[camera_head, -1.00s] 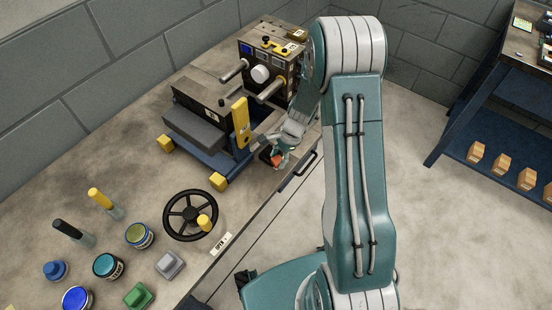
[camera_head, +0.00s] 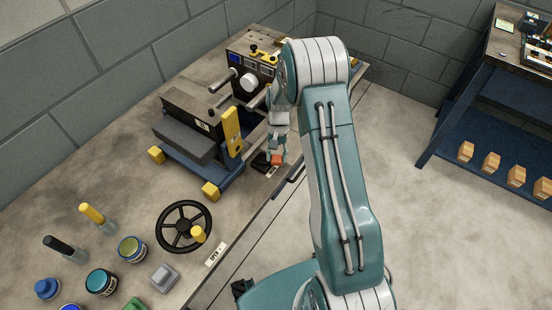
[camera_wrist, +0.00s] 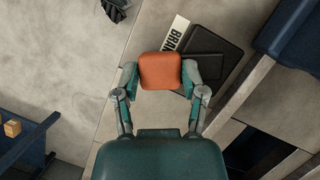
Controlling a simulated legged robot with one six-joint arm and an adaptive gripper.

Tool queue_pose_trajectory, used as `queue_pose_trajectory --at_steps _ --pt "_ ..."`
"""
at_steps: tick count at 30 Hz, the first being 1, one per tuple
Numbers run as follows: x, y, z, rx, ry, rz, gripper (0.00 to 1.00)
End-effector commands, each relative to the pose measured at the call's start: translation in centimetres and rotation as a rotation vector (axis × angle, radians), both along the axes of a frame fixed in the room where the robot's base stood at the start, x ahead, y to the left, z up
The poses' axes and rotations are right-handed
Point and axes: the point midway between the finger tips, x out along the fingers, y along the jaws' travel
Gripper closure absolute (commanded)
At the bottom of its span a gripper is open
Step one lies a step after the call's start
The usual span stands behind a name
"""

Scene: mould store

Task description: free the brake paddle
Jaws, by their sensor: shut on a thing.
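The brake paddle looks like a small orange-red block with rounded corners (camera_wrist: 161,71) in the wrist view. My gripper (camera_wrist: 160,78) is shut on it, one finger on each side. In the head view the paddle (camera_head: 277,159) shows small and orange below my gripper (camera_head: 277,150), near the bench's front edge. A black base plate (camera_wrist: 214,50) lies behind the paddle, beside a white label reading "BRA" (camera_wrist: 176,33); the rest of the label is hidden. I cannot tell whether the paddle touches the plate.
A machine with a yellow upright (camera_head: 231,130) and blue base (camera_head: 218,173) stands just left of my gripper. A black handwheel (camera_head: 183,226) and several jars and knobs are on the bench nearer me. A blue-framed table (camera_head: 440,140) stands at right across open floor.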

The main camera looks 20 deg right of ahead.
Motion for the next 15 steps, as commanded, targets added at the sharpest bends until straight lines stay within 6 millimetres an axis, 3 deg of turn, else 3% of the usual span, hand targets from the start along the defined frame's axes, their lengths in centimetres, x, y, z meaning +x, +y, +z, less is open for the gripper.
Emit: queue_pose_trajectory --at_steps 15 --pt "0.71 -0.20 -0.52 0.000 0.006 0.207 0.93"
